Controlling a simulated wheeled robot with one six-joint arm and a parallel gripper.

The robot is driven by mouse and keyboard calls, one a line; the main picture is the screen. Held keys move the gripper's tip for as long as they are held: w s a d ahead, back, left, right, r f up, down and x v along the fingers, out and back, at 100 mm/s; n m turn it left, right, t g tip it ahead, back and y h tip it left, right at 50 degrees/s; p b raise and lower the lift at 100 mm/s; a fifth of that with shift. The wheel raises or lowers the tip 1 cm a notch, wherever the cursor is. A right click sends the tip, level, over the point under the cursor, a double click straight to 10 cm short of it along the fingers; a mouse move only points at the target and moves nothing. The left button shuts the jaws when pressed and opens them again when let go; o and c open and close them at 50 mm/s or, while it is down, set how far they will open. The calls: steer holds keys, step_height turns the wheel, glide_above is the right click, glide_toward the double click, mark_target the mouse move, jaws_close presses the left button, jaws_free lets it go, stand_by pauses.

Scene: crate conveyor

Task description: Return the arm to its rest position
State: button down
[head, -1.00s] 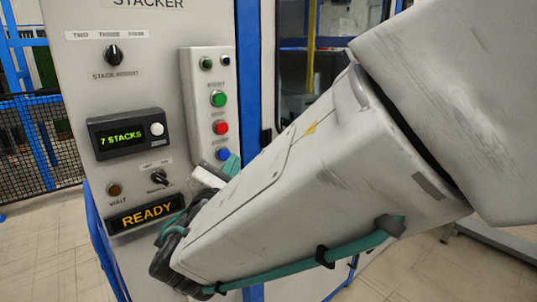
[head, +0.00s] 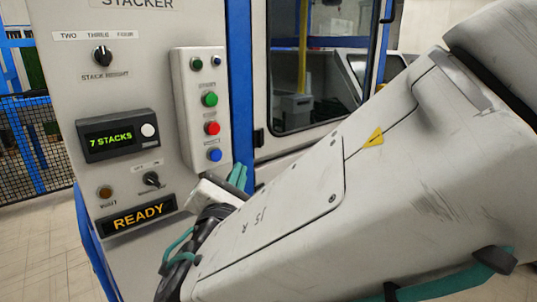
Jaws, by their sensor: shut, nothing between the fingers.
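My arm crosses the right half of the head view, from the upper right down to the lower middle, close to the camera. It is pale grey, with a yellow warning triangle and a teal cable. Its dark wrist joint and a small pale wrist part show at the lower middle, in front of the right edge of the stacker panel (head: 110,25). I see no gripper fingers; the arm hides them or they are out of frame.
The panel has a stack height knob (head: 102,56), a display (head: 117,136) reading "7 STACKS" and a lit READY sign (head: 137,215). A button box (head: 185,120) stands close to my wrist. A window (head: 290,110) is behind, mesh fence (head: 15,165) at left.

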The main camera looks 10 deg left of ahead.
steer(key=s+d+f+m+g+h, duration=0.1)
steer(key=d+f+m+g+h, duration=0.25)
steer(key=d, duration=0.45)
steer(key=s+d+f+m+g+h, duration=0.1)
steer(key=d+f+m+g+h, duration=0.2)
steer(key=d, duration=0.4)
steer(key=s+d+f+m+g+h, duration=0.1)
steer(key=d+f+m+g+h, duration=0.15)
steer(key=d+m+g, duration=0.4)
steer(key=s+d+r+m+g+y, duration=0.1)
steer(key=s+d+m+g+y, duration=0.4)
steer(key=s+d+m, duration=0.9)
steer(key=d+m+y, duration=0.2)
steer(key=d, duration=0.2)
steer(key=shift+d+y, duration=0.2)
steer(key=shift+y, duration=0.1)
steer(key=shift+s, duration=0.1)
